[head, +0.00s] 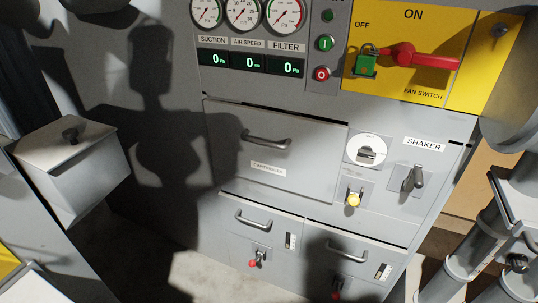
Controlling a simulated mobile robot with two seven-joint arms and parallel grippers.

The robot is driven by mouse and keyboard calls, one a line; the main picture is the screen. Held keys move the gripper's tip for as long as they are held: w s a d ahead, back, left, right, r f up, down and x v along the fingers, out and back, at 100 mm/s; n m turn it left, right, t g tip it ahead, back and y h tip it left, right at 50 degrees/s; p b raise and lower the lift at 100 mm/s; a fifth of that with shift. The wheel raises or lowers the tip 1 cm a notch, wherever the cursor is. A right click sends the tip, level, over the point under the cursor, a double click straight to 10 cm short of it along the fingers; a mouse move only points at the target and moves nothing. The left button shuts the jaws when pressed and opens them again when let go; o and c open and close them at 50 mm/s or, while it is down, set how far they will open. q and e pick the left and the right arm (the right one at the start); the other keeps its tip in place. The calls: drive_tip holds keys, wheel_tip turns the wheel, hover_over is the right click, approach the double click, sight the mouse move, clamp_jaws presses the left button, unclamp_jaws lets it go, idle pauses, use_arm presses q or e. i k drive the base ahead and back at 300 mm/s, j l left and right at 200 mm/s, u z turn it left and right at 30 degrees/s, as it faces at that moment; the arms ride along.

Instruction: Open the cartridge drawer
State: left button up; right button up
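The cartridge drawer (225,150) is the wide grey front in the middle of the cabinet in the head view. It looks closed. A grey bar handle (267,139) runs across its upper part, and a small white label (268,170), blurred but seemingly reading "CARTRIDGES", sits below the handle. Neither of my grippers shows in this view.
Two smaller drawers with handles (252,221) (346,252) and red knobs sit below. A shaker lever (413,178) is at right. A red fan switch (410,56) and a green padlock (365,66) are above. A grey box (70,160) stands left, pipes (485,240) right.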

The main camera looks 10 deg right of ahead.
sight(304, 156)
drive_tip(key=i+l+z, duration=0.2)
drive_tip(key=i, duration=0.35)
drive_tip(key=i+l+z, duration=0.15)
drive_tip(key=i, duration=0.4)
